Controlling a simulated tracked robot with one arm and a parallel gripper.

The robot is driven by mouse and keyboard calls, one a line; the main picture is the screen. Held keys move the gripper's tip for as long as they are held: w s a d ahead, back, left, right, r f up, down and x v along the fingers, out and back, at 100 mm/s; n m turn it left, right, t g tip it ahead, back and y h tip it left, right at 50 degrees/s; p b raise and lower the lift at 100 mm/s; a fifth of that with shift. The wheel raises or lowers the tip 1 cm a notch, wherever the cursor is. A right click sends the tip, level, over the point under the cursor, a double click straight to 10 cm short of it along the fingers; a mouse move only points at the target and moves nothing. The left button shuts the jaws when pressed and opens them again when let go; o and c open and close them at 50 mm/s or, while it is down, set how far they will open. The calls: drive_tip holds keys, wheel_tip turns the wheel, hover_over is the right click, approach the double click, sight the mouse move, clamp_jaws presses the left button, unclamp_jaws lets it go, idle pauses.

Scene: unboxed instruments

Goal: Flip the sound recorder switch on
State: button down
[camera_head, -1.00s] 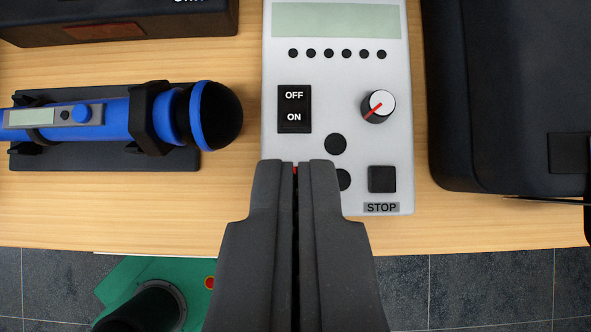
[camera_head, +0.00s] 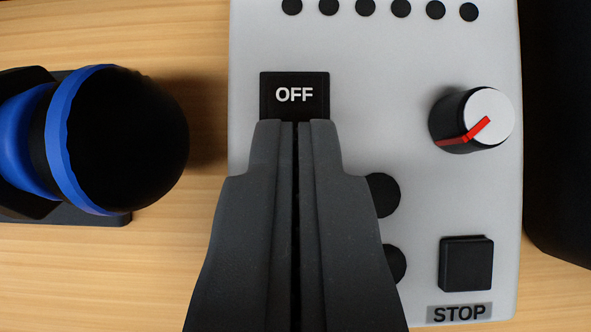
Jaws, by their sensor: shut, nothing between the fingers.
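The sound recorder (camera_head: 415,210) is a light grey panel that fills the middle and right of the view. Its black rocker switch (camera_head: 294,95) shows the word OFF on its upper half. The lower half, which bore the word ON a second ago, is hidden behind my gripper. My gripper (camera_head: 294,124) is shut and empty, with its fingertips over the lower part of the switch. I cannot tell whether the tips touch it.
A white knob with a red pointer (camera_head: 474,118) stands right of the switch. A black square button (camera_head: 466,263) above a STOP label is at lower right. Several round black buttons line the top. A blue and black microphone-like device (camera_head: 110,140) lies at left on the wooden table (camera_head: 150,285).

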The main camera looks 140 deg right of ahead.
drive_tip(key=shift+d+f+b, duration=0.1)
drive_tip(key=shift+f+b, duration=0.2)
drive_tip(key=shift+b, duration=0.55)
drive_tip(key=shift+s+r, duration=0.1)
drive_tip(key=shift+r, duration=0.1)
drive_tip(key=shift+r, duration=0.65)
drive_tip(key=shift+r, duration=0.1)
